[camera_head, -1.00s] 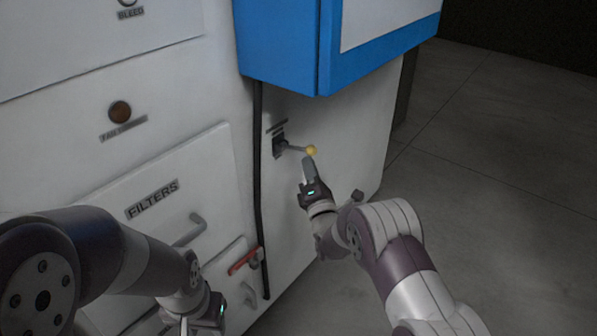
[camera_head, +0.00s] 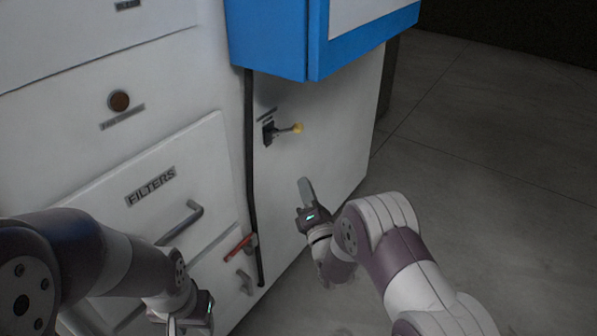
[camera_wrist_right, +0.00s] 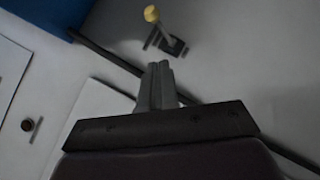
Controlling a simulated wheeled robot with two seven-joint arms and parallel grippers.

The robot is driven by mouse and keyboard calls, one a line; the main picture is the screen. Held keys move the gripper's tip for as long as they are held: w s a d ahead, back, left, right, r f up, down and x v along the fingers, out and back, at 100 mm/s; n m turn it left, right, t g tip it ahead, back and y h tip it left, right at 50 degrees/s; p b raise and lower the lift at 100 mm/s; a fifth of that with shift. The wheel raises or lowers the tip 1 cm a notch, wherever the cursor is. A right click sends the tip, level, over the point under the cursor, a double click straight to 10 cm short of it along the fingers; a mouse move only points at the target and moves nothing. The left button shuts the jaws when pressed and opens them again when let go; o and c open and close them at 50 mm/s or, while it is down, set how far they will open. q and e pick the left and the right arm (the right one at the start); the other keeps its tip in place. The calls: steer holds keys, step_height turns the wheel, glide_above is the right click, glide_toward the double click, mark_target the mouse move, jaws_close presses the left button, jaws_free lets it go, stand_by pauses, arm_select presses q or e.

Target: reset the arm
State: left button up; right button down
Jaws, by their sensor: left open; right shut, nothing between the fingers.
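My right gripper (camera_head: 306,190) is shut and empty, a little below and apart from a yellow-knobbed lever on the side panel. The lever's yellow knob (camera_head: 298,128) points to the right from a dark switch plate (camera_head: 269,133). In the right wrist view the shut fingers (camera_wrist_right: 159,72) point up, with the yellow knob (camera_wrist_right: 151,14) beyond them and clear of them. My left gripper (camera_head: 188,320) is at the bottom edge, in front of the lower drawers; it is open, and its fingertips are partly cut off by the frame.
A blue-edged box (camera_head: 310,50) overhangs the side panel above the lever. A black cable (camera_head: 251,180) runs down the cabinet. Open floor (camera_head: 490,190) lies to the right.

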steer(key=shift+v, duration=1.05)
steer(key=shift+r, duration=0.15)
